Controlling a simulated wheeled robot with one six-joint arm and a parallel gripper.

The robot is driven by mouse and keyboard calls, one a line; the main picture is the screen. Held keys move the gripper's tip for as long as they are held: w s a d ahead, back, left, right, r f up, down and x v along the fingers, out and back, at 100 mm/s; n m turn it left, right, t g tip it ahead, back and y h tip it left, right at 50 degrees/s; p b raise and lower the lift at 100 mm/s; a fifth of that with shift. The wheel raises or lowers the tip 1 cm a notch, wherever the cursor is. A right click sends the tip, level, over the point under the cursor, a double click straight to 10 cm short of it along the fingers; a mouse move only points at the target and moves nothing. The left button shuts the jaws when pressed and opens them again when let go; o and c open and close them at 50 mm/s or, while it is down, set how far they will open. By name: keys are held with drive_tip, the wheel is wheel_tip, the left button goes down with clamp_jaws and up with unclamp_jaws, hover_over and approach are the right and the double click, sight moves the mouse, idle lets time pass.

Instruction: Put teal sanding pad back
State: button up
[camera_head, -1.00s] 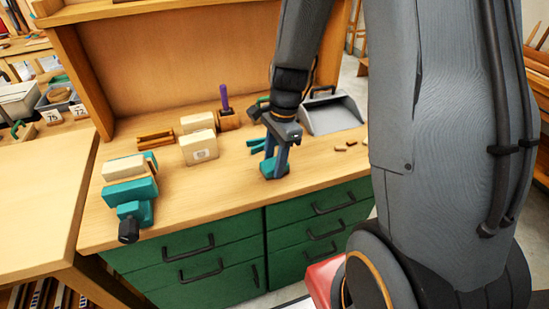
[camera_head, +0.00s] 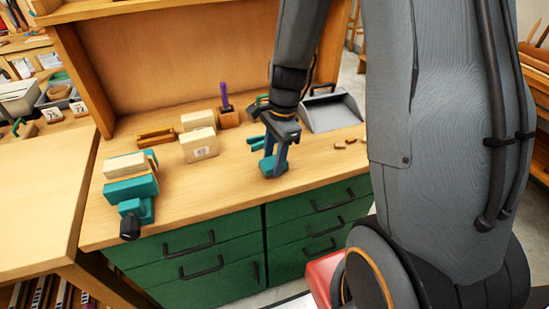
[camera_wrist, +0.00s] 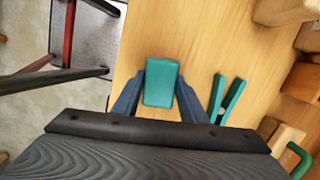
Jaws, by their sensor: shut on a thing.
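The teal sanding pad (camera_head: 271,167) is at the front part of the wooden bench top, below my gripper (camera_head: 276,158). In the wrist view the teal pad (camera_wrist: 162,83) sits between the two blue-grey fingers of my gripper (camera_wrist: 160,95), which are shut on its sides. The pad looks at or just above the bench surface; I cannot tell whether it touches. The fingers hide part of it in the head view.
A teal clamp (camera_wrist: 228,98) lies just right of the pad in the wrist view. A grey dustpan (camera_head: 331,112), pale blocks (camera_head: 199,144), a wooden holder with a purple tool (camera_head: 226,108) and a teal vise (camera_head: 131,187) stand on the bench. Small brown pieces (camera_head: 346,142) lie at right.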

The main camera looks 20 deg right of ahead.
drive_tip(key=shift+f, duration=0.3)
idle(0.5)
drive_tip(key=o, duration=1.4)
drive_tip(key=shift+r+p, duration=3.45)
drive_tip(key=shift+r, duration=0.05)
